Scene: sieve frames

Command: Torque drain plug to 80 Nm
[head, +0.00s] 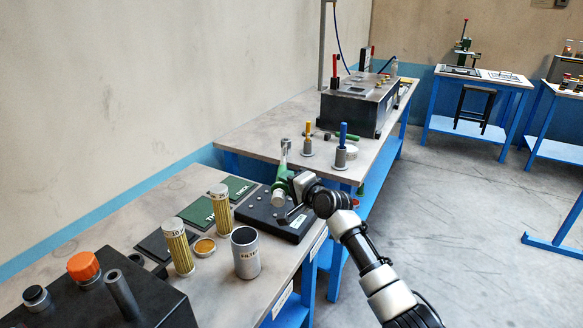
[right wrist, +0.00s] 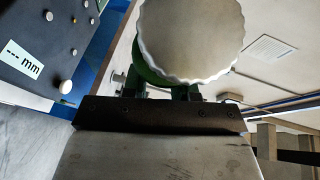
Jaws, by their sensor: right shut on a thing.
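My right gripper (head: 287,184) is shut on a green tool with a silver upper part (head: 284,150), held over the black gauge board (head: 257,213). In the right wrist view a large round, scallop-edged metal end (right wrist: 190,38) fills the top middle, with green parts under it at the jaws. The fingertips are partly hidden there. I cannot make out a drain plug. A yellow-handled tool (head: 308,130) and a blue-handled tool (head: 343,132) stand upright in grey holders on the far bench. My left gripper is out of view.
On the near bench stand two yellow filter cartridges (head: 179,250), a grey can (head: 245,256), green mats (head: 197,214) and a black block with an orange cap (head: 84,266). A dark box-shaped machine (head: 352,108) stands farther back. Open floor (head: 455,220) lies to the right.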

